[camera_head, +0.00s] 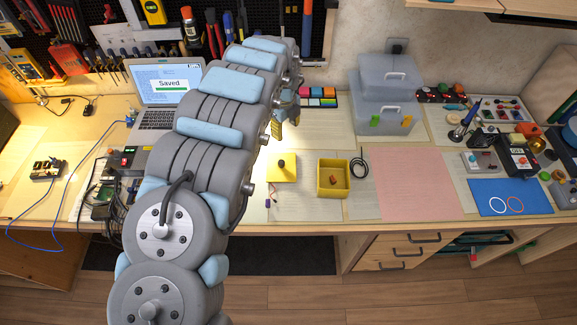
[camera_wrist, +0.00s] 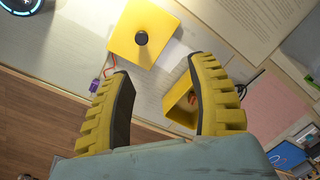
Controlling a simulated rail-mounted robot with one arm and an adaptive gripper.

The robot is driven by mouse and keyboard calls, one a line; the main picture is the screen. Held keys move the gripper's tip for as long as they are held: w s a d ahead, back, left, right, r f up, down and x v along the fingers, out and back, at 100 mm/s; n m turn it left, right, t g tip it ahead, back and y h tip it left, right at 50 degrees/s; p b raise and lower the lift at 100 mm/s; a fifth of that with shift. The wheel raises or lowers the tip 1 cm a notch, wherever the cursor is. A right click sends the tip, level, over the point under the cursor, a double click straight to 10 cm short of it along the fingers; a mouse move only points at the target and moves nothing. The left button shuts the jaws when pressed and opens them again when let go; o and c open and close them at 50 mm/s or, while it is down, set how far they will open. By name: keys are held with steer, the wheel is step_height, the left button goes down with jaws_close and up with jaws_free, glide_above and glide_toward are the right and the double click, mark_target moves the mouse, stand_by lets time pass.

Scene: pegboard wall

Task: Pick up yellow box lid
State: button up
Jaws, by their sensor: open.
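The yellow box lid (camera_head: 283,168) lies flat on the workbench, a square plate with a dark round knob at its middle. In the wrist view the lid (camera_wrist: 145,36) is at the top centre, beyond my fingertips and apart from them. The open yellow box (camera_head: 333,179) stands just right of the lid, with a small reddish thing inside. In the wrist view the box (camera_wrist: 182,105) is partly hidden behind my right finger. My gripper (camera_wrist: 158,68) is open and empty, its fingers wide apart. In the head view my gripper (camera_head: 287,108) is partly hidden behind my arm.
A pink mat (camera_head: 412,182) lies right of the box, and a black cable coil (camera_head: 358,167) lies close to it. Grey storage boxes (camera_head: 388,95) stand behind. A laptop (camera_head: 166,95) and electronics are on the left. The bench's front edge is near the lid.

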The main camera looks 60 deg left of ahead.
steer(key=s, duration=0.3)
steer(key=b, duration=0.2)
glide_toward(281, 162)
steer(key=shift+g+h, duration=0.3)
steer(key=shift+g, duration=0.1)
steer(key=f, duration=0.5)
steer(key=shift+w+a+f, duration=0.1)
steer(key=shift+a, duration=0.3)
steer(key=shift+f, duration=0.15)
steer(key=shift+w+d+f+b, duration=0.15)
steer(key=shift+f+b, duration=0.2)
steer(key=shift+f, duration=0.4)
steer(key=shift+w+f+b, duration=0.2)
steer(key=shift+f+b, duration=0.1)
steer(key=shift+f, duration=0.5)
steer(key=shift+s+f+b, duration=0.1)
steer(key=shift+f+b, duration=0.2)
steer(key=shift+f, duration=0.65)
